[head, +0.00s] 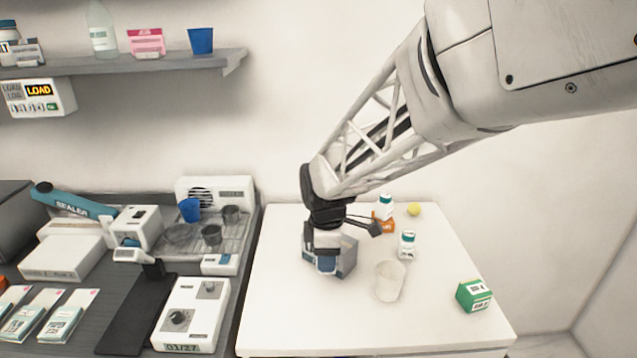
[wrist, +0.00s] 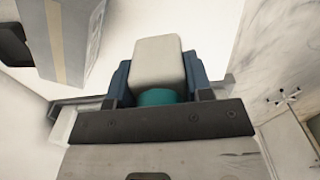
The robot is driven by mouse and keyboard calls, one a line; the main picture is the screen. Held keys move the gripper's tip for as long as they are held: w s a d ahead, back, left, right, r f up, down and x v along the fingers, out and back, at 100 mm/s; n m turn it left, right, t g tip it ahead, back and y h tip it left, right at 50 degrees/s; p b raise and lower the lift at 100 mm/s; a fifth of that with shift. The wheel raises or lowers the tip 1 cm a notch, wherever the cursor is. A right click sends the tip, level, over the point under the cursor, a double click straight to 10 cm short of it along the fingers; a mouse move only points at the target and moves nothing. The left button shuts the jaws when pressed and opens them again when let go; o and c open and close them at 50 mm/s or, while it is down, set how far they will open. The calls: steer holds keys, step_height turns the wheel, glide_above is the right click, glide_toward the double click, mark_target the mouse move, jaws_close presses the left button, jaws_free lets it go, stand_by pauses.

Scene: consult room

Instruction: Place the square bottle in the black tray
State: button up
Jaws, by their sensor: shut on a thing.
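The square bottle, with a white body (wrist: 157,60) and a teal cap, is between the two blue-padded fingers of my gripper (wrist: 160,85) in the wrist view. The cap is towards the palm and the body points away from it. In the head view my gripper (head: 327,262) points down over the white table, and the bottle is mostly hidden by it. I cannot tell whether the bottle touches the table. A flat black piece (head: 137,314), possibly the black tray, lies on the dark counter at the left, well away from my gripper.
A grey box (head: 348,256) stands close beside my gripper. White bottles (head: 407,245), an orange-labelled box, a yellow ball (head: 414,209), a white cup (head: 389,281) and a green box (head: 474,295) stand to the right. Devices crowd the left counter. The table's front is clear.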

steer(key=w, duration=0.4)
steer(key=w+r, duration=0.1)
steer(key=w, duration=0.4)
steer(key=w+r, duration=0.1)
steer(key=w, duration=0.4)
steer(key=shift+w+a, duration=0.1)
steer(key=shift+w, duration=0.05)
steer(key=w+d, duration=0.1)
steer(key=w, duration=1.2)
steer(key=shift+w+d+r, duration=0.15)
steer(key=shift+w+r, duration=0.15)
steer(key=shift+w, duration=0.05)
steer(key=shift+f, duration=0.1)
step_height(320, 180, down, 6)
steer(key=shift+f, duration=1.9)
steer(key=shift+f, duration=0.15)
steer(key=o, duration=0.9)
